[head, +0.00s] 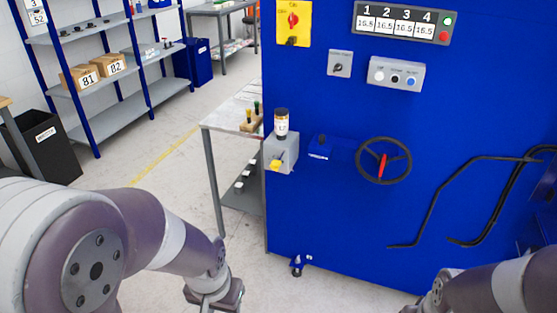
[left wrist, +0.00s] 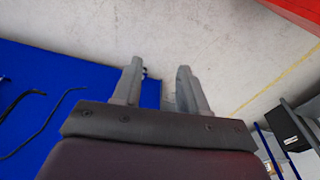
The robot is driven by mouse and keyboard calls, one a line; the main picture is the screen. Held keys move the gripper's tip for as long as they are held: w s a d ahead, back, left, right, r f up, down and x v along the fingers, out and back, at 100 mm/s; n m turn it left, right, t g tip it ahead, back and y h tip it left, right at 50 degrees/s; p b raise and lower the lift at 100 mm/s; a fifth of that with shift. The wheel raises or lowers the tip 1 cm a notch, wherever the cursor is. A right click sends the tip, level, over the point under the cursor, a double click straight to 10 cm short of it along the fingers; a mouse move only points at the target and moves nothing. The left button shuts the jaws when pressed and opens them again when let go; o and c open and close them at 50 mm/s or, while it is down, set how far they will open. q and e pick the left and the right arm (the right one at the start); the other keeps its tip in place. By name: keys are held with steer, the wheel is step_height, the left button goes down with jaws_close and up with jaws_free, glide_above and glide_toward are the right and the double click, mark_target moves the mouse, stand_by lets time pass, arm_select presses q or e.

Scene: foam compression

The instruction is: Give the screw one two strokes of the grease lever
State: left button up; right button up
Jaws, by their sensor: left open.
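The greaser is a grey box (head: 281,152) on the left edge of the blue machine's front, with a clear reservoir (head: 281,123) on top. Its yellow lever (head: 276,165) sticks out at the front of the box. My left gripper (head: 215,298) is low at the bottom of the head view, below and left of the lever and apart from it. In the left wrist view its two fingers (left wrist: 160,70) are spread with nothing between them. My right gripper (head: 414,309) barely shows at the bottom edge; its fingers are cut off.
The blue machine (head: 340,230) carries a black handwheel (head: 384,160), a button box (head: 396,74) and bent black rods (head: 432,205). A grey bench (head: 222,118) stands left of it. Shelves (head: 105,75) and a black bin (head: 45,145) are further left. Open floor (head: 150,185) lies between.

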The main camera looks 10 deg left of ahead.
arm_select(q)
jaws_close()
stand_by(1.6)
